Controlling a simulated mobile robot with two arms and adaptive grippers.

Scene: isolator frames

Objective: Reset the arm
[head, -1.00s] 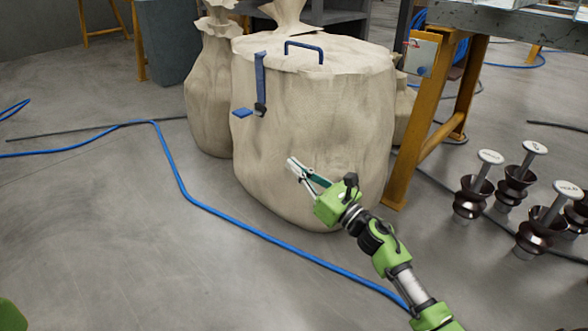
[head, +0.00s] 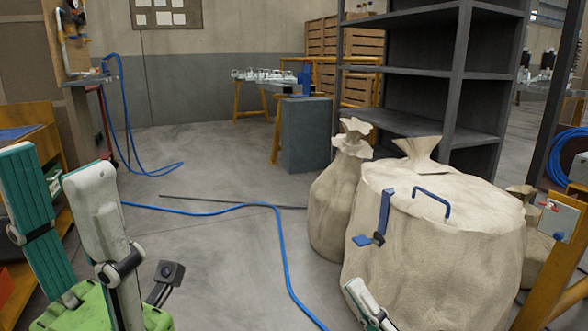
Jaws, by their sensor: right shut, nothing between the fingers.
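My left gripper (head: 54,168) stands large and close at the left edge of the head view, pointing up. Its teal-padded and white fingers are apart, with nothing seen between them. My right gripper (head: 355,290) shows at the bottom edge, in front of the large beige sack. Its fingers are together and empty, and most of the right arm is cut off by the frame. I cannot tell whether it touches the sack.
A blue hose (head: 283,245) crosses the floor. An orange rack (head: 42,140) stands at the left.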

